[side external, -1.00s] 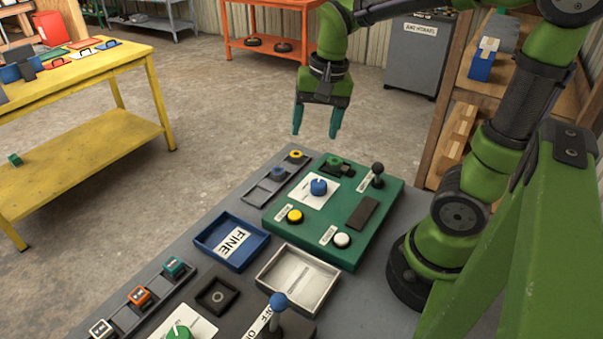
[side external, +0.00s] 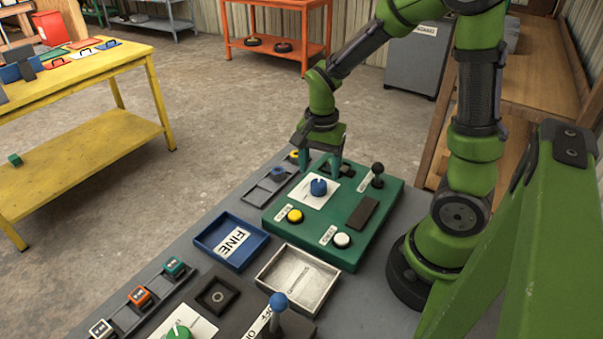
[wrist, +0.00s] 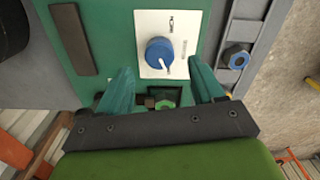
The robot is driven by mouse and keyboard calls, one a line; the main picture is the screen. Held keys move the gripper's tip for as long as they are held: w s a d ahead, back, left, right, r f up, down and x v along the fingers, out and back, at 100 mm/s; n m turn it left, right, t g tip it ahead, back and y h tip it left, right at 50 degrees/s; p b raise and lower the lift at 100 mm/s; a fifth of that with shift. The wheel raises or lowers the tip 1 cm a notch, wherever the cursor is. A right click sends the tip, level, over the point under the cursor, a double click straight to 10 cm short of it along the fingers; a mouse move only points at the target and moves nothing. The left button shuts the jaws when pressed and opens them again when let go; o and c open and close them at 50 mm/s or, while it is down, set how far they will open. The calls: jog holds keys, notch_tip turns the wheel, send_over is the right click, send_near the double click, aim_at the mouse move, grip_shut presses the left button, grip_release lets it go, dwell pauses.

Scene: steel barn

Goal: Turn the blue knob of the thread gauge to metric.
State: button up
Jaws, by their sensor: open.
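The blue knob (side external: 319,187) sits on a white label plate on the green thread gauge panel (side external: 362,245). In the wrist view the blue knob (wrist: 159,53) shows a white pointer line aimed toward the lower right, and the small lettering on its plate (wrist: 181,24) is not clearly readable. My gripper (side external: 319,170) is low over the far end of the panel, behind the knob in the side view.
The panel also bears a black-topped lever (side external: 377,172), a yellow button (side external: 295,216), a white button (side external: 342,240) and a dark pad (side external: 362,212). A blue tray (side external: 205,238) and a metal tray (side external: 268,285) stand nearer the camera. A blue ring piece (wrist: 236,59) lies in a grey rack.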

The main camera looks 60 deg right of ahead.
aim_at(319, 182)
jog(key=shift+f, duration=2.15)
jog(key=shift+c, duration=0.3)
jog(key=c, duration=1)
